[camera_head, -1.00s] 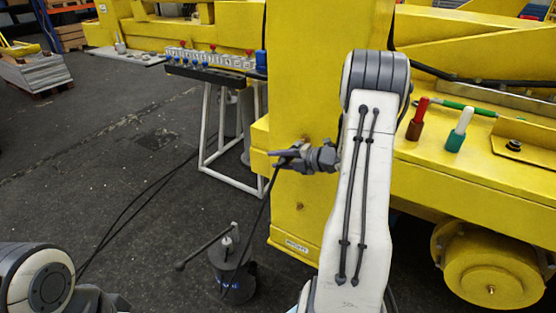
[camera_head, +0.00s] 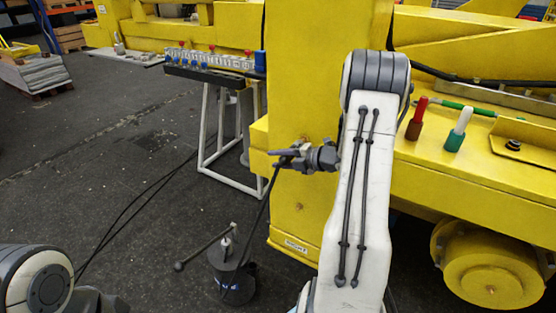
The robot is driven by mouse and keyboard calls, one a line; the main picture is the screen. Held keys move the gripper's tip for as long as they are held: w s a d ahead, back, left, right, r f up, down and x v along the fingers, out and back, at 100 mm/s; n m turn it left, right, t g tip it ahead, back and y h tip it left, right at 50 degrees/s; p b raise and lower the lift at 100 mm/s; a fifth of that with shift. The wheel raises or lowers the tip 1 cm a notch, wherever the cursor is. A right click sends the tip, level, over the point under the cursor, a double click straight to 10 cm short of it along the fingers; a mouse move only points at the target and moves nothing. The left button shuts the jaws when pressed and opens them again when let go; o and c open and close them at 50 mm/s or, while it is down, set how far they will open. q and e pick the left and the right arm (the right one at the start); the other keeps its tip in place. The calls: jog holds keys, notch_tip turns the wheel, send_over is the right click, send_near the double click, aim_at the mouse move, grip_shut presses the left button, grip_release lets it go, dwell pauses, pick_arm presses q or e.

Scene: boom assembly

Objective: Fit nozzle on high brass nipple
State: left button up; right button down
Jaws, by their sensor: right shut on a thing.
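My right gripper (camera_head: 284,158) is shut on the nozzle end of a black hose, in front of the yellow column (camera_head: 300,100). The nozzle itself is mostly hidden by the fingers. The hose (camera_head: 262,208) hangs from the gripper down to a dark grease pump (camera_head: 232,272) on the floor. The high brass nipple (camera_head: 304,140) is a small spot on the column face, just above and behind the gripper. Whether nozzle and nipple touch cannot be told. A lower brass nipple (camera_head: 299,206) sits below it. Part of my left arm shows at bottom left; its fingers are not visible.
The pump's lever handle (camera_head: 204,248) sticks out to the left. A table (camera_head: 215,75) with a row of valves stands behind. Red and white-green handles (camera_head: 460,130) rise from the yellow deck at right. Dark floor at left is mostly clear.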

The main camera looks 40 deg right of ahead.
jog(key=shift+w+d, duration=0.25)
jog(key=shift+d, duration=0.4)
jog(key=shift+w+d, duration=0.25)
jog(key=shift+d, duration=0.35)
dwell(0.7)
jog(key=shift+c, duration=2.1)
grip_release()
jog(key=shift+s, duration=0.1)
jog(key=b+v, duration=0.3)
jog(key=v, duration=0.7)
jog(key=shift+s+d, duration=0.15)
jog(key=shift+s, duration=0.1)
